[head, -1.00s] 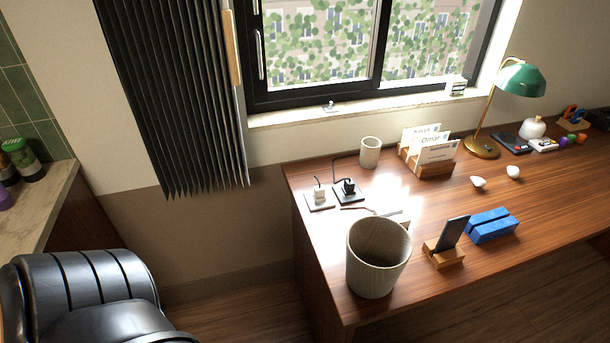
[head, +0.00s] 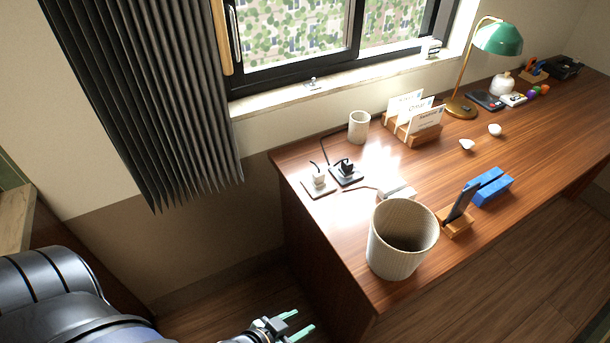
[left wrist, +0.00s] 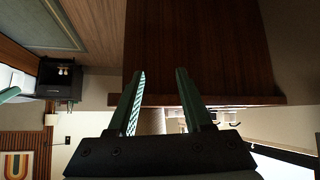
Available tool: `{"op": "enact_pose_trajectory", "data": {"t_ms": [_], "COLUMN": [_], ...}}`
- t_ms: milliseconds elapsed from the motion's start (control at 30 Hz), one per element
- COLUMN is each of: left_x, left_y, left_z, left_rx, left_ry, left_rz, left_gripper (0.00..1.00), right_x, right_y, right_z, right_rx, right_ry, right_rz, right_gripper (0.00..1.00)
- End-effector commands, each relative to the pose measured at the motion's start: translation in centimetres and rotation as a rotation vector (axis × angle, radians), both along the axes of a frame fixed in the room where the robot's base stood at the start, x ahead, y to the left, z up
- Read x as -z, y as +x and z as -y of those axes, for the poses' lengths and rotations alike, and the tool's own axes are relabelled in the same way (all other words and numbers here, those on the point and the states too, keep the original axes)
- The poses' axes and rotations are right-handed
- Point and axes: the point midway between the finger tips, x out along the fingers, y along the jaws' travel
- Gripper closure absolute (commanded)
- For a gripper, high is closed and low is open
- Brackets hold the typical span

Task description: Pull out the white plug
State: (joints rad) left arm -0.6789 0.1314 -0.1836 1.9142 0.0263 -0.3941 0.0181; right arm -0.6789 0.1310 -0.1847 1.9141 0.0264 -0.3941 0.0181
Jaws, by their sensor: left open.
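The white plug (head: 319,180) sits upright in a socket plate (head: 313,190) on the near left part of the wooden desk (head: 480,150). A black plug (head: 345,167) stands in a second plate just right of it. My left gripper (head: 298,327) is low at the bottom of the head view, in front of the desk's left end and well apart from the plug. Its green fingers are open and empty. In the left wrist view the open fingers (left wrist: 163,90) point at a dark wooden panel, and no plug can be made out. My right gripper does not show.
A ribbed bin (head: 402,240) stands near the desk's front edge, right of the plugs. A cup (head: 359,126), a card holder (head: 425,131), a phone stand (head: 455,221) and a white block (head: 397,194) are nearby. A dark pleated curtain (head: 150,100) hangs at the left.

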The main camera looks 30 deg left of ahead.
Motion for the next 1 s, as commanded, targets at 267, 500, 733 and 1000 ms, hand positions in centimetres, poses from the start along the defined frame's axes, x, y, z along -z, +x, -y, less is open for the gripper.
{"op": "enact_pose_trajectory", "data": {"t_ms": [267,500,733,1000], "left_x": [0.0,0.0,1.8,2.3], "left_y": [0.0,0.0,-0.4,0.4], "left_z": [0.0,0.1,-2.9,-11.7], "left_rx": [0.0,0.0,0.077,0.32], "left_ry": [0.0,-0.001,0.096,0.392], "left_rz": [0.0,-0.001,-0.003,0.021], "left_gripper": [0.5,0.45,0.22,0.22], "right_x": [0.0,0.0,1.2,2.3], "right_y": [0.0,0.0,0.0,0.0], "right_z": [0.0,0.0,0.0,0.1], "right_rx": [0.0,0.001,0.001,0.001], "right_ry": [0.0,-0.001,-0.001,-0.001], "right_rz": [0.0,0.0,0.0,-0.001], "right_gripper": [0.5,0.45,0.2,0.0]}}
